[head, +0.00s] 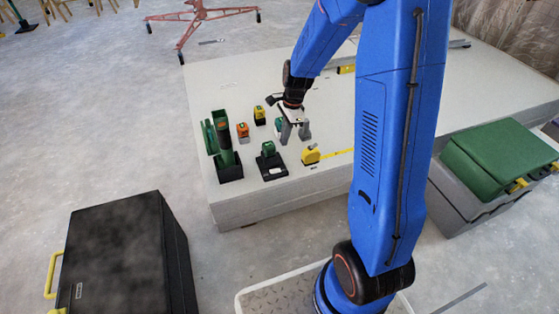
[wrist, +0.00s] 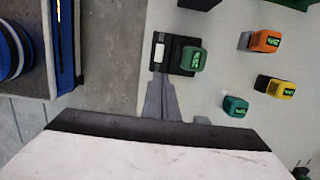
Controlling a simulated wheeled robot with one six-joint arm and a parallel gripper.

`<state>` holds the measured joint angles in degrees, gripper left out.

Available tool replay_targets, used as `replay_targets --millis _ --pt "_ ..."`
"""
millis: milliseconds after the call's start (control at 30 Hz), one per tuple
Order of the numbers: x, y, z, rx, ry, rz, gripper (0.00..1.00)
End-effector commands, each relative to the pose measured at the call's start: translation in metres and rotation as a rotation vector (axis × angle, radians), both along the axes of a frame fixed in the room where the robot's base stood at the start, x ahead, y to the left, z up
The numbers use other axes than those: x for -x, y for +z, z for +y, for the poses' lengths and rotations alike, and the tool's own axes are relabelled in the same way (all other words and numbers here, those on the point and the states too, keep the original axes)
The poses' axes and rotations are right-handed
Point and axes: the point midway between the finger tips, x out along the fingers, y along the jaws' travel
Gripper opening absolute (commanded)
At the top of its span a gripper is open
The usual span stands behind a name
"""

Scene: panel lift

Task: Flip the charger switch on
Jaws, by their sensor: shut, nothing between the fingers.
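The charger (head: 272,172) is a black block with a green battery seated on it, near the front edge of the pale panel stack. In the wrist view the charger (wrist: 177,67) has the green battery (wrist: 194,59) on its right part and a small white patch (wrist: 158,53) on its left part. I cannot tell whether the switch is on or off. My gripper (head: 291,136) is shut and empty, pointing down, up and right of the charger in the head view. In the wrist view my gripper (wrist: 158,80) has its fingertips by the charger's near edge; contact is unclear.
Loose orange (head: 242,132), yellow (head: 259,115) and teal (head: 278,125) batteries stand behind the charger. A green and black holder (head: 229,172) is left. A yellow tape measure (head: 311,155) is right. A black case (head: 120,255) and a green-lidded box (head: 497,160) stand on the floor.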

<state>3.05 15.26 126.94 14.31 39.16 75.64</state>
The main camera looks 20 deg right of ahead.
Motion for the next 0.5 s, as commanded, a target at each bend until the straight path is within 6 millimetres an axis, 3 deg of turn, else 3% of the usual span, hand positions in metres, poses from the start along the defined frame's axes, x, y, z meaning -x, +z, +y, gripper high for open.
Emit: replay_targets --millis 267,500 --pt "0.001 -0.019 0.003 -0.001 0.000 0.003 0.00" --pt "0.001 -0.059 0.009 -0.001 0.000 0.005 0.00"
